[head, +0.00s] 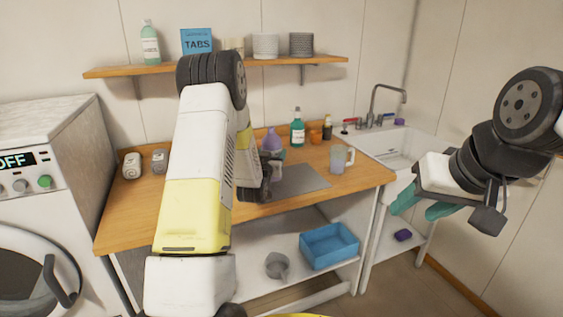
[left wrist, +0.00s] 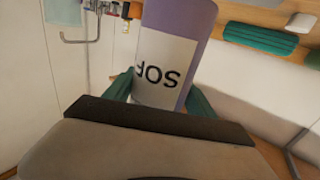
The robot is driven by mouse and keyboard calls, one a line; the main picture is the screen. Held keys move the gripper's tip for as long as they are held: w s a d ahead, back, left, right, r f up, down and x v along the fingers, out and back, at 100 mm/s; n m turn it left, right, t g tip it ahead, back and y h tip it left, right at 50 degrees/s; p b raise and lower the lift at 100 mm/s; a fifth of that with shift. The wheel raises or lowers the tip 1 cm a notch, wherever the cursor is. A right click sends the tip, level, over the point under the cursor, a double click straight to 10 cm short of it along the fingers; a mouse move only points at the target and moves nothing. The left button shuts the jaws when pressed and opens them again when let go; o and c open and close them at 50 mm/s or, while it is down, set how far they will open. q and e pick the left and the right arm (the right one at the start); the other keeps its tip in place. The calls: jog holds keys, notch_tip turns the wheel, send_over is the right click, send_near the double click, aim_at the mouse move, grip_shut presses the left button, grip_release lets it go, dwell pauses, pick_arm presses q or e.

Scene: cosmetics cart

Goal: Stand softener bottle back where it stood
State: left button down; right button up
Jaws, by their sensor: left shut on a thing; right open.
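The softener bottle (head: 271,140) is purple with a white label. In the head view its top shows over the counter, beyond my left wrist, and its lower part is largely hidden. In the left wrist view the bottle (left wrist: 192,22) fills the upper middle, with "SOF" upside down on its label. My left gripper (left wrist: 162,98) is shut on it, with a teal finger on each side. Whether its base touches the counter is hidden. My right gripper (head: 422,205) is open and empty, in front of the sink at the right.
On the wooden counter (head: 130,212), a grey mat (head: 305,180) lies by my left gripper. A clear jug (head: 338,161) and a teal bottle (head: 297,133) stand to the right. The sink (head: 400,148) is at the right. A shelf (head: 215,68) with several items hangs above.

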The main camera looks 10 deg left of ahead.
pick_arm(q)
jog(key=shift+w+a+f, duration=0.15)
jog(key=shift+w+a, duration=0.2)
jog(key=shift+w, duration=0.1)
jog(key=shift+f, duration=1.6)
jog(key=shift+f, duration=0.15)
jog(key=shift+c, duration=1.5)
grip_release()
jog(key=shift+d, duration=0.1)
